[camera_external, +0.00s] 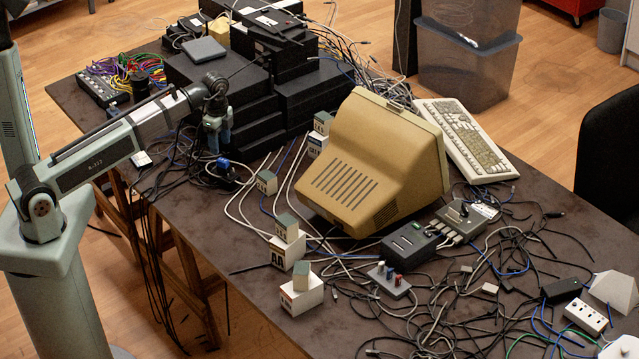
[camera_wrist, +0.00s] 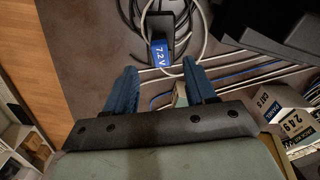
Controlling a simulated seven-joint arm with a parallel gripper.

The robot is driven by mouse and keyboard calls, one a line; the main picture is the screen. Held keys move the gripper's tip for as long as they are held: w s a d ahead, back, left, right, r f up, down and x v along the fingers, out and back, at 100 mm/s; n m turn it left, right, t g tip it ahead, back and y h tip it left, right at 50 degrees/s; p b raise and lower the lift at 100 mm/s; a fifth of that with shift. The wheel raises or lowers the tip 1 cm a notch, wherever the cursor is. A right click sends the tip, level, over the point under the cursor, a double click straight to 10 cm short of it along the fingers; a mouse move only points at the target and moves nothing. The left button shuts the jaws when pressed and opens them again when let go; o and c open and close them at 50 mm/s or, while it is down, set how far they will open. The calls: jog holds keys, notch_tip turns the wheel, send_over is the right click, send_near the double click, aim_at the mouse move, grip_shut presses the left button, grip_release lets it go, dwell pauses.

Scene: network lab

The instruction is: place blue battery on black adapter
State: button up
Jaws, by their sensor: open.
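The blue battery (camera_wrist: 160,54), marked 7.2 V, shows in the wrist view just beyond my fingertips, between their lines. It is at the near end of a black block, which looks like the black adapter (camera_wrist: 163,22). In the external view the battery (camera_external: 222,163) shows as a small blue patch at the top of the black block (camera_external: 226,179), near the table's left edge. The two look in contact; I cannot tell how fully the battery rests on it. My gripper (camera_external: 217,143) is above them, pointing down. Its blue fingers (camera_wrist: 161,86) are apart with nothing gripped.
Stacked black boxes (camera_external: 245,110) stand just behind my gripper. Cables (camera_wrist: 235,70) run around the battery. Small labelled boxes (camera_external: 287,240) stand toward the front, left of a beige monitor (camera_external: 375,165). More cables and adapters crowd the right side of the table.

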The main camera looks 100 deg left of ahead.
aim_at(221, 159)
jog(key=shift+r, duration=1.7)
